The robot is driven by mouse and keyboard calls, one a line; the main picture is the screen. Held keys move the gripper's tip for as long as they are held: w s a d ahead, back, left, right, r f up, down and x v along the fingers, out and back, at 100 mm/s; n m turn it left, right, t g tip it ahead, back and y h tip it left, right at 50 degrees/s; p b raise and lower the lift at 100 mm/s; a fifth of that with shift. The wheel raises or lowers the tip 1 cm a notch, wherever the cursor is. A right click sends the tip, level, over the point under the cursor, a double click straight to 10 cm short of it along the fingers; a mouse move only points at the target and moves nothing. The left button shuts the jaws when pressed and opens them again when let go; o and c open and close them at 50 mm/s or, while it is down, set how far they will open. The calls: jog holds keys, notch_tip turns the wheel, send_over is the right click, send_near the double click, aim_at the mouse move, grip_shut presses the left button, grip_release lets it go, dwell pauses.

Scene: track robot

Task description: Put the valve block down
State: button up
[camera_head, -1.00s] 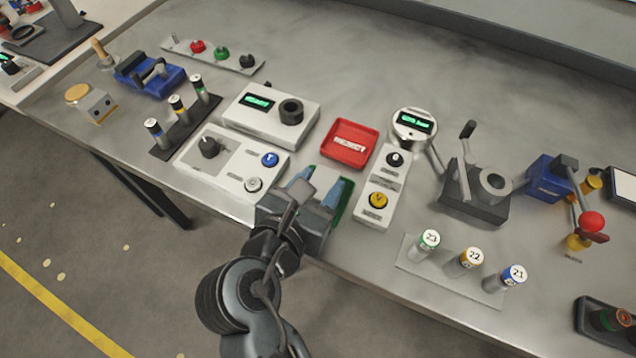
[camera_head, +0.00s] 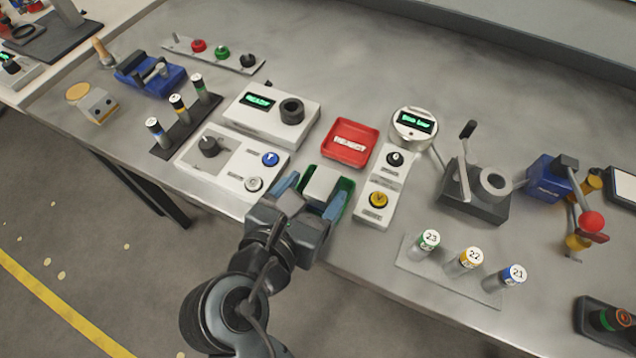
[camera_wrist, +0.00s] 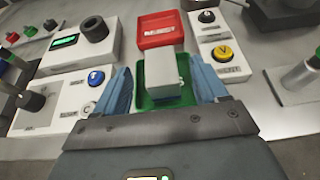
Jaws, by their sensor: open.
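The valve block, which I take to be the plain light grey block (camera_head: 322,183), sits in a small green tray (camera_head: 347,186) near the bench's front edge. In the wrist view the block (camera_wrist: 164,76) stands over the green tray floor (camera_wrist: 148,101), between my two blue fingers. My gripper (camera_head: 314,192) is open around the block. In the wrist view the gripper (camera_wrist: 162,84) shows gaps on both sides of the block. The block's underside and part of the tray are hidden.
A red reject tray (camera_head: 350,142) lies just behind the green one. A white control box (camera_head: 235,160) is close on the left, and a panel with a yellow button (camera_head: 376,210) is close on the right. Numbered cylinders (camera_head: 468,260) stand farther right.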

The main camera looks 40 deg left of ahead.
jog(key=v, duration=0.9)
jog(key=shift+s+d, duration=0.15)
jog(key=shift+s, duration=0.1)
